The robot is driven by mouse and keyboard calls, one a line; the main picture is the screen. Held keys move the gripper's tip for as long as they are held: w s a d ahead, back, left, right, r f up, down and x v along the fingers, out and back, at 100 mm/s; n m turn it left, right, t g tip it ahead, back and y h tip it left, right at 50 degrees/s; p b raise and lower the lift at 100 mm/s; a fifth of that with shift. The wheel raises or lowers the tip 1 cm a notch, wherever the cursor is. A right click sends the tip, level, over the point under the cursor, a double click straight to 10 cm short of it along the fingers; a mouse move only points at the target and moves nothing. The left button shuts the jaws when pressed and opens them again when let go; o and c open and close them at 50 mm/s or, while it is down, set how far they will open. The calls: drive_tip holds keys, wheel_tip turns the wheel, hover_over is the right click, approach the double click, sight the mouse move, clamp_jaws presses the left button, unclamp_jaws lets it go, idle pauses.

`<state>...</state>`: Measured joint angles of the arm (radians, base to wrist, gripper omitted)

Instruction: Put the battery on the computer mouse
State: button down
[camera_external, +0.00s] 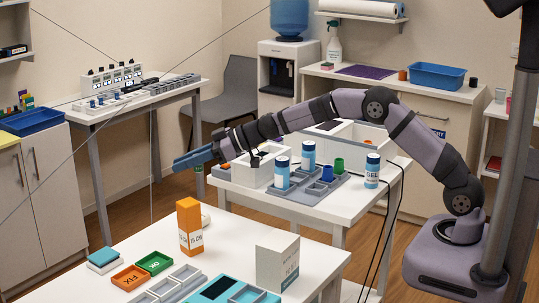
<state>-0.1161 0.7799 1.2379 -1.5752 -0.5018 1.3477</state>
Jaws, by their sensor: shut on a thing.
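My gripper (194,158) reaches out to the left above the gap between the front table and the back bench. Its blue fingers are shut on a small dark cylinder (199,181) with an orange band, which hangs upright below them and looks like the battery. It is small, so its details are unclear. A pale, rounded thing (206,218) on the front table, just right of the orange box, may be the computer mouse. The box hides part of it. It lies lower than my gripper and apart from it.
On the front table (222,244) stand an orange box (190,227) and a white carton (277,262), with small trays (155,262) along the front. The middle table holds a white bin (262,166), bottles (282,172) and a grey tray (300,196) under my arm.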

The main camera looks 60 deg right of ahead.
drive_tip(key=shift+m+h, duration=0.4)
drive_tip(key=shift+w+d+f+b, duration=0.3)
drive_tip(key=shift+f+b, duration=0.25)
drive_tip(key=shift+f, duration=1.85)
drive_tip(key=shift+w+d+f+b, duration=0.35)
drive_tip(key=shift+f+b, duration=0.15)
drive_tip(key=shift+f, duration=1.95)
drive_tip(key=shift+w+d+f+b, duration=0.3)
drive_tip(key=shift+f+b, duration=0.25)
drive_tip(key=shift+f, duration=1.85)
drive_tip(key=shift+f, duration=0.15)
drive_tip(key=c, duration=1.6)
unclamp_jaws()
